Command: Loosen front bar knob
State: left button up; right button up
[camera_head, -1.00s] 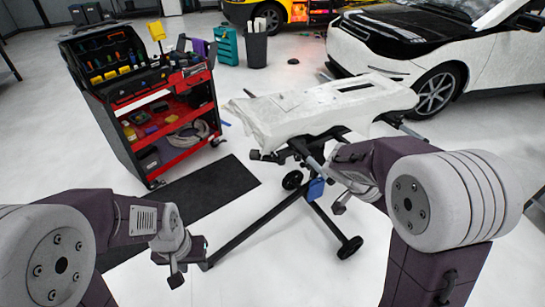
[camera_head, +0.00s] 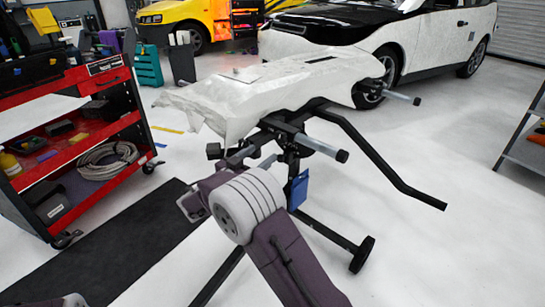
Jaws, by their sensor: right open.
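The black stand (camera_head: 291,160) carries a white, film-covered panel (camera_head: 265,90). A small dark block (camera_head: 213,151) sits at the left end under the panel. I cannot tell which part is the front bar knob. My right gripper (camera_head: 237,160) is open near the bars under the panel's front edge, largely hidden by my arm. I see no contact with a knob. My left gripper is out of view.
A red tool cart (camera_head: 98,85) stands at the left beside a dark mat (camera_head: 120,255). A white car (camera_head: 425,45) is behind the stand. A blue piece (camera_head: 299,188) hangs on the stand. Stand legs reach across the floor; the floor at the right is mostly clear.

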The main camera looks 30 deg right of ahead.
aim_at(279, 140)
jog(key=b+x, duration=0.3)
jog(key=x, duration=0.5)
jog(key=shift+d, duration=0.3)
jog(key=shift+w+d+r, duration=0.15)
jog(key=shift+w+d, duration=0.05)
jog(key=shift+d, duration=0.05)
jog(key=shift+c, duration=0.3)
jog(key=c, duration=1.3)
jog(key=shift+o, duration=0.2)
